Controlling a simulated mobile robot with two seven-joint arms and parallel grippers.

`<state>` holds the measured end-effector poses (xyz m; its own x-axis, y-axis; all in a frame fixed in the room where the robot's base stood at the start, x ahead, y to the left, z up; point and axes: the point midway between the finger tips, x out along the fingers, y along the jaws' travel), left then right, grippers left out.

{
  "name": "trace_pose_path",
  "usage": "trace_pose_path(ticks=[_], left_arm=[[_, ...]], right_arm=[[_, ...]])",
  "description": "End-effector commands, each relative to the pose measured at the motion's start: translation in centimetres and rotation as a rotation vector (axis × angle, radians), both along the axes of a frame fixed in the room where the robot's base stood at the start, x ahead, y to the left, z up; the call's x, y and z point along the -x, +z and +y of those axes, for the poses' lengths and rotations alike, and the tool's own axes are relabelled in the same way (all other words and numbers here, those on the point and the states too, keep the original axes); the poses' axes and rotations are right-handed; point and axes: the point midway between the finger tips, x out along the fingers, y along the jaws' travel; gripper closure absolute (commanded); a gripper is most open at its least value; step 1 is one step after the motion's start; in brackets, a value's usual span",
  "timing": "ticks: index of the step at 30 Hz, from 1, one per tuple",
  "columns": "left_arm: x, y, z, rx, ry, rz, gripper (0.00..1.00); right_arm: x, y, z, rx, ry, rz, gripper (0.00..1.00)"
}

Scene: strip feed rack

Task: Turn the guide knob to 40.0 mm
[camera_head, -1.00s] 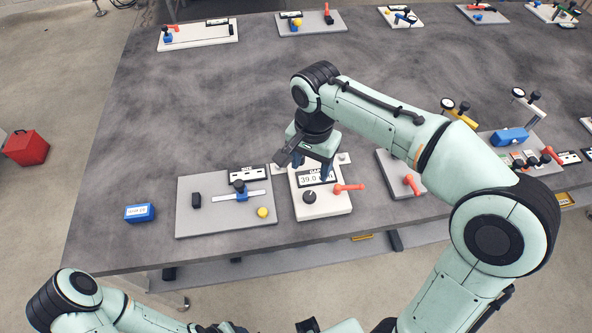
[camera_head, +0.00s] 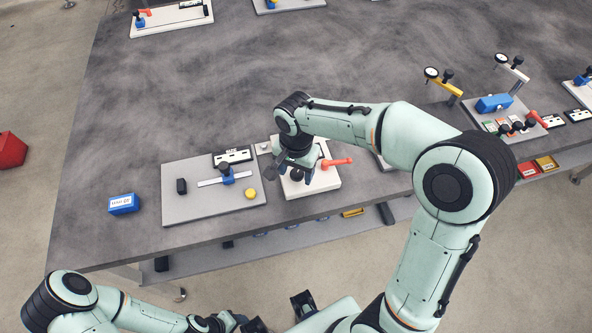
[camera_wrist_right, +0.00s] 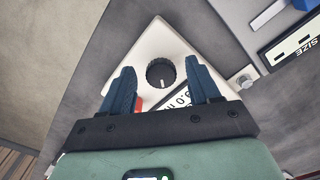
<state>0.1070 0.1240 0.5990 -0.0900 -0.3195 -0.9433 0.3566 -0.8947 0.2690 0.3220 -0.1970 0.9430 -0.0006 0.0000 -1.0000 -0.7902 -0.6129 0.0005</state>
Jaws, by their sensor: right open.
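The guide knob (camera_wrist_right: 161,74) is a round black dial with a white pointer line, on a white plate (camera_wrist_right: 148,42). In the head view the plate (camera_head: 325,184) shows at the near edge of the table, and the knob is mostly behind my gripper. My right gripper (camera_wrist_right: 160,66) is open, with its blue fingers on either side of the knob in the wrist view and a gap to each. Whether they are down at knob height I cannot tell. The readout (camera_wrist_right: 178,104) is partly covered by a finger; "9.0" shows upside down. My left gripper (camera_head: 232,321) is low at the bottom edge, its jaws unclear.
A red lever (camera_head: 336,162) sticks out at the plate's right. A grey board (camera_head: 185,208) with a blue slider (camera_head: 227,176) and a yellow knob (camera_head: 251,193) lies close on the left. A blue box (camera_head: 123,204) stands farther left. The table's middle is clear.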

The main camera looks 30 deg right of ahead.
Motion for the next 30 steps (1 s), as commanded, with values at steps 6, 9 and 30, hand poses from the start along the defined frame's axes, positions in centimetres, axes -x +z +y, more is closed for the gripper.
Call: trace_pose_path(ticks=[6,9,30], left_arm=[[0.00,-0.02,-0.01,0.000,0.000,0.000,0.44],[0.00,-0.01,0.00,0.000,0.000,0.000,0.44],[-0.04,0.08,0.00,0.000,0.000,0.000,0.44]], right_arm=[[-0.01,-0.28,-0.01,-0.001,0.000,-0.001,0.39],[-0.01,-0.26,-0.01,-0.001,0.000,-0.001,0.39],[0.05,-0.19,-0.06,-0.001,0.126,-0.001,0.94]])
